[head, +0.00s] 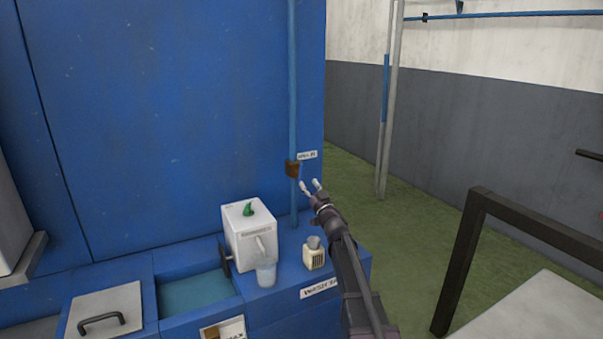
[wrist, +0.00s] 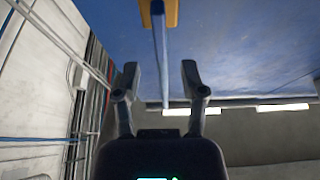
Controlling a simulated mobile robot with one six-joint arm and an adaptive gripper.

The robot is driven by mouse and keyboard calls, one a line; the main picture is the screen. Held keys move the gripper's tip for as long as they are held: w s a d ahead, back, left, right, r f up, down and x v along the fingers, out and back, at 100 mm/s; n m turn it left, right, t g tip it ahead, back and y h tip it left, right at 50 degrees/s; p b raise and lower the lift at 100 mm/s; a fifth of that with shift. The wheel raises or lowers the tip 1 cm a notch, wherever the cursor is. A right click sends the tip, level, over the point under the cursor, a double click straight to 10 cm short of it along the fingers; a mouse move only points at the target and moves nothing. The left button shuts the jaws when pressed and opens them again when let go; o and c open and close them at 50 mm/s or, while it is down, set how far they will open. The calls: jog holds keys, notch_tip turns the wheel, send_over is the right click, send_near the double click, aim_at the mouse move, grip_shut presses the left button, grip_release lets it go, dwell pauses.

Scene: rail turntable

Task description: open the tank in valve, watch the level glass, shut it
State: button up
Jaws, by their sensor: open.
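A brown valve-like fitting (head: 292,168) sits on a thin blue vertical pipe (head: 292,80) in front of the blue wall. A small white label (head: 307,155) is beside it; its lettering is too small to read surely. My gripper (head: 310,185) is open and empty, just right of and slightly below the fitting in the head view. In the wrist view, an orange piece (wrist: 172,12) on the pipe (wrist: 160,55) shows beyond my open fingers (wrist: 160,75), apart from them. A pale upright tube with a blue stretch (head: 386,88) stands further back; I cannot tell whether it is the level glass.
A white box with a green top piece (head: 240,245), a clear cup (head: 265,274) and a small cream block (head: 314,256) stand on the blue counter. A basin of bluish liquid (head: 195,293) is at left. A dark frame (head: 530,235) stands at right. Green floor is open behind.

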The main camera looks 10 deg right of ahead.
aim_at(303, 174)
jog(key=shift+p+x, duration=1.1)
jog(key=shift+x, duration=2.15)
grip_shut()
